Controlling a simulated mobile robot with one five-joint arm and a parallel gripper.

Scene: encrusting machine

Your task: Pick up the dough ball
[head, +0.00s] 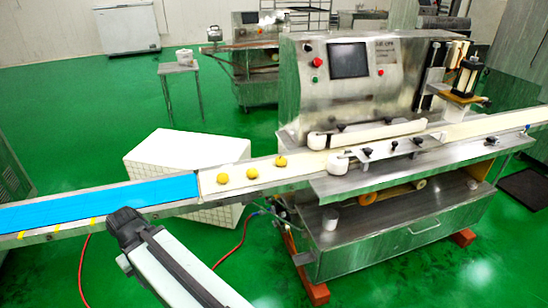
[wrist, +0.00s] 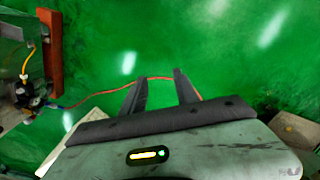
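Three yellow dough balls lie in a row on the cream-coloured conveyor belt (head: 212,182) in the head view. One ball (head: 222,178) is at the left, one (head: 252,172) is in the middle, and one (head: 281,160) is at the right, nearest the machine. My gripper (wrist: 160,82) shows in the wrist view with its two dark fingers apart and nothing between them. It faces the green floor, and no dough ball is in that view. My gripper's fingers cannot be made out in the head view, where my arm is in front of the belt.
The steel encrusting machine (head: 345,92) stands to the right of the balls. A blue belt (head: 100,203) continues to the left. A white box (head: 165,150) stands behind the belt. A red hose (head: 240,240) lies on the green floor, which is open in front of the conveyor.

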